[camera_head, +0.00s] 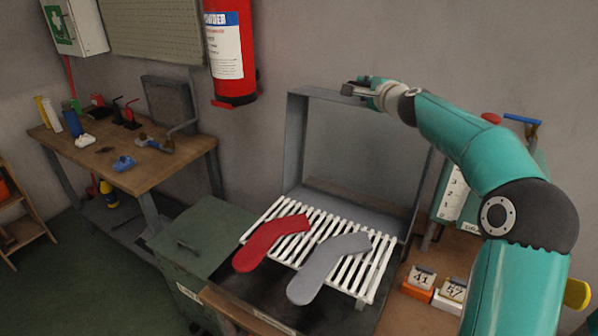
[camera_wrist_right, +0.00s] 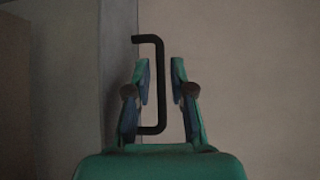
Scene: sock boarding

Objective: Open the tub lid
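A dark tub (camera_head: 262,290) sits under a white slatted rack (camera_head: 372,278). Its large grey lid (camera_head: 355,150) stands upright at the back, so the tub is open. My right gripper (camera_head: 358,92) is at the lid's top edge. In the right wrist view, the lid's black handle (camera_wrist_right: 160,85) passes between the fingers of my right gripper (camera_wrist_right: 160,88). The fingers are apart, with gaps visible on both sides of the bar. My left gripper is not in view.
A red sock shape (camera_head: 268,243) and a grey sock shape (camera_head: 325,266) lie on the rack. A green bin (camera_head: 185,228) with a closed, handled top stands at left. A workbench (camera_head: 130,172) holds tools. Number blocks (camera_head: 420,280) sit at right. A fire extinguisher (camera_head: 230,50) hangs behind.

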